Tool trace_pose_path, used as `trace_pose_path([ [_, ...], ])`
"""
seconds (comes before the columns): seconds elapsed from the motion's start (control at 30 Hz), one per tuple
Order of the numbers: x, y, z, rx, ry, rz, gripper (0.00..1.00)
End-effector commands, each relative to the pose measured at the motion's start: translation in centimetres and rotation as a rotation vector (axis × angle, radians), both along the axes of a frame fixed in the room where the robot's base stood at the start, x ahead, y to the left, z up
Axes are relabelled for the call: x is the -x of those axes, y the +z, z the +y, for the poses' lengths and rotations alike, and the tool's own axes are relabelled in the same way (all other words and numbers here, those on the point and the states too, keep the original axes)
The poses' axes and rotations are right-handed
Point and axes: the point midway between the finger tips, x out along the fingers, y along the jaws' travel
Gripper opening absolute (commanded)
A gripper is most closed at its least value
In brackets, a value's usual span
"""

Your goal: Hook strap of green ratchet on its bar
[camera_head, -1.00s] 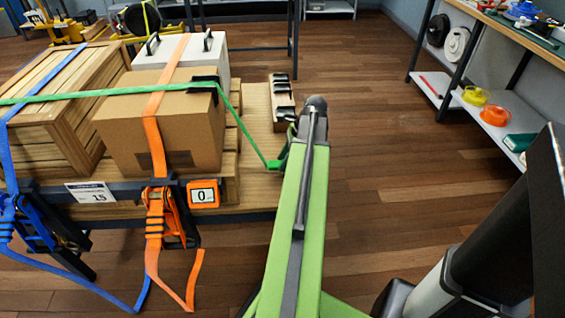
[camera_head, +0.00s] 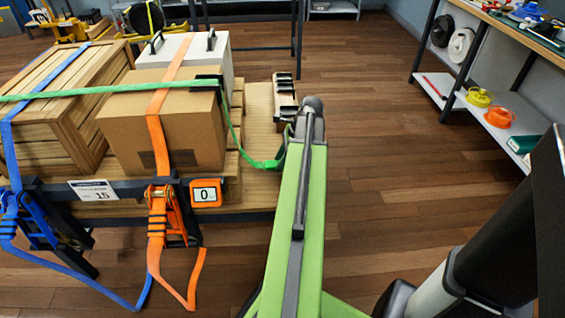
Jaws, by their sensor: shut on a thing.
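The green strap (camera_head: 110,90) runs across the wooden crate and the cardboard box. It passes over a black corner guard (camera_head: 206,83) and hangs in a slack curve down the box's right side to my gripper (camera_head: 283,152). My gripper is shut on the strap's end, just right of the pallet bed's right end. My own green arm covers most of the gripper, so the fingertips and any hook are hidden. I cannot make out the green ratchet or its bar.
A blue ratchet (camera_head: 42,222) and an orange ratchet (camera_head: 168,212) hang on the dark front rail (camera_head: 125,188), with loose tails below. A small wooden block (camera_head: 285,98) with black clips stands on the bed. Shelving (camera_head: 490,105) is at right. The floor between is clear.

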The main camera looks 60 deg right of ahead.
Motion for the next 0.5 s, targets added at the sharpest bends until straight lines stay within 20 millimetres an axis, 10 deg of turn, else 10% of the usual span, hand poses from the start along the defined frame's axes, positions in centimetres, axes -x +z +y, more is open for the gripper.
trace_pose_path([
  [0.5, -0.70, -0.12, 0.53, 0.000, 0.000, 0.000, 0.00],
])
